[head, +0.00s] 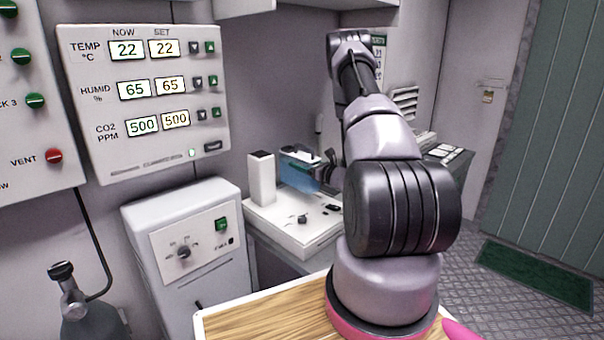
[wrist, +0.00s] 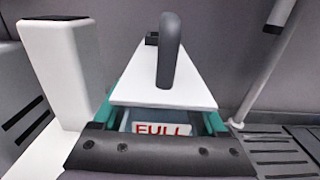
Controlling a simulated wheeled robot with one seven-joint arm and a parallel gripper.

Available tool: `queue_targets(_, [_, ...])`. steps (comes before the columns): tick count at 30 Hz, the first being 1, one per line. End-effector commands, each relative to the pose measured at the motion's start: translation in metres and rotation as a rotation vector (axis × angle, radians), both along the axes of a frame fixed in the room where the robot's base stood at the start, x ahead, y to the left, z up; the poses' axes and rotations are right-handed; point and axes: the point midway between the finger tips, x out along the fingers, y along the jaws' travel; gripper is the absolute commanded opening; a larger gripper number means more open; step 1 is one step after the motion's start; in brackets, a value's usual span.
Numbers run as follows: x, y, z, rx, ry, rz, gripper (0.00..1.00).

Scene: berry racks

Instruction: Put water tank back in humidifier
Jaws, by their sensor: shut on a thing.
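The translucent blue water tank (head: 296,175) is in the middle of the head view, at the far right of the humidifier's white tower. In the wrist view its white top (wrist: 165,92) carries a dark upright handle, with a red FULL label below. My gripper (head: 326,176) is shut on the tank, with a teal finger along each side in the wrist view. The humidifier (head: 285,221) has a low white base with a knob and a white tower (head: 262,178), which also shows in the wrist view (wrist: 66,75). My gripper hides whether the tank touches the base.
A white cabinet with a dial (head: 190,250) stands to the left, under a wall panel with displays (head: 145,100). In the wrist view, a pale pole (wrist: 262,75) and a dark slatted surface (wrist: 280,150) lie to the right. Open floor (head: 505,290) shows at right.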

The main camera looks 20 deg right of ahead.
Motion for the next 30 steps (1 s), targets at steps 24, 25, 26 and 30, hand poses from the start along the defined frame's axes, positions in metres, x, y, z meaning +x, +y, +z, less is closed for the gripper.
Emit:
queue_targets(24, [0.0,0.0,-0.035,0.0,0.001,0.001,1.0])
queue_targets(25, [0.0,0.0,-0.035,0.0,0.001,0.001,1.0])
queue_targets(26, [0.0,0.0,-0.035,0.0,0.001,0.001,1.0])
queue_targets(30, [0.0,0.0,-0.032,-0.001,0.0,0.001,1.0])
